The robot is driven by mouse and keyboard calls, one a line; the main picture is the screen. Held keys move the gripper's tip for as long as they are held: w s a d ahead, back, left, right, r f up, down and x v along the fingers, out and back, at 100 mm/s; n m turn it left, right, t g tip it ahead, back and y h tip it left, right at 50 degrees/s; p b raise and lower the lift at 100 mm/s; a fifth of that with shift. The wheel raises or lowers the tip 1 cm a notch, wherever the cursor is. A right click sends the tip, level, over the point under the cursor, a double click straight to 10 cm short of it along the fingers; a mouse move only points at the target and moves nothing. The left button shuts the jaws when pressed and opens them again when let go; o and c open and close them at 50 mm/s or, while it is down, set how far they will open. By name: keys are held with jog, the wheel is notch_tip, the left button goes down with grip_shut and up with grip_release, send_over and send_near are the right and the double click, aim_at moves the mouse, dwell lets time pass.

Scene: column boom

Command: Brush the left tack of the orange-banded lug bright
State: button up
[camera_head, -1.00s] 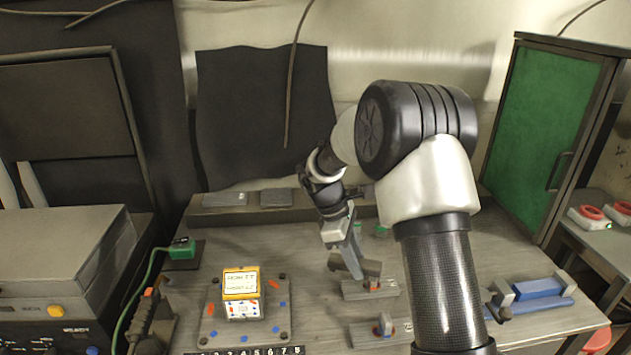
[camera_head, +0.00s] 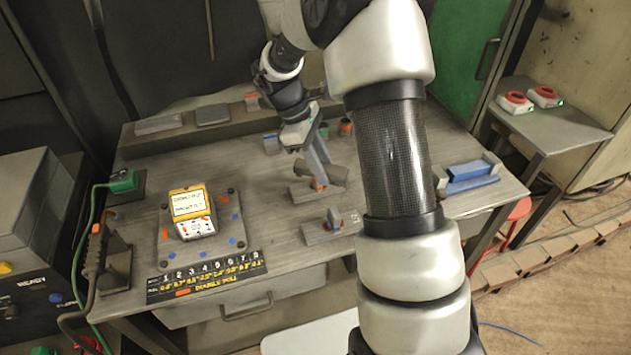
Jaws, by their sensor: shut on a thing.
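My gripper (camera_head: 298,138) is near the middle of the bench, pointing down, and is shut on a slim grey-blue tool, seemingly the brush (camera_head: 317,155). The tool slants down to a dark grey block at its lower end, over a lug on a grey plate (camera_head: 300,194). An orange patch (camera_head: 319,185) shows on that lug just under the tool. The tool hides most of the lug, so I cannot make out its tacks or whether the tool touches them. A second lug on a plate (camera_head: 325,233) stands nearer, with a small reddish mark.
A yellow-topped display box (camera_head: 192,212) sits on a dotted plate at left. A numbered black strip (camera_head: 207,277) lies along the front edge. A blue bar in a holder (camera_head: 468,178) is at right. My arm covers the bench's right-centre.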

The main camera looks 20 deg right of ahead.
jog(key=w+a+f+n+t+p, duration=0.25)
jog(key=w+a+n+p, duration=0.25)
jog(key=a+n+p, duration=0.25)
jog(key=shift+n+t+h, duration=0.4)
jog(key=shift+n+t, duration=0.05)
jog(key=shift+w+d+f+b, duration=0.1)
jog(key=shift+d+f+b, duration=0.05)
jog(key=shift+f+b, duration=1.35)
jog(key=shift+d+f+b, duration=0.1)
jog(key=shift+f+b, duration=1.3)
jog(key=shift+f, duration=0.05)
jog(key=shift+f, duration=0.3)
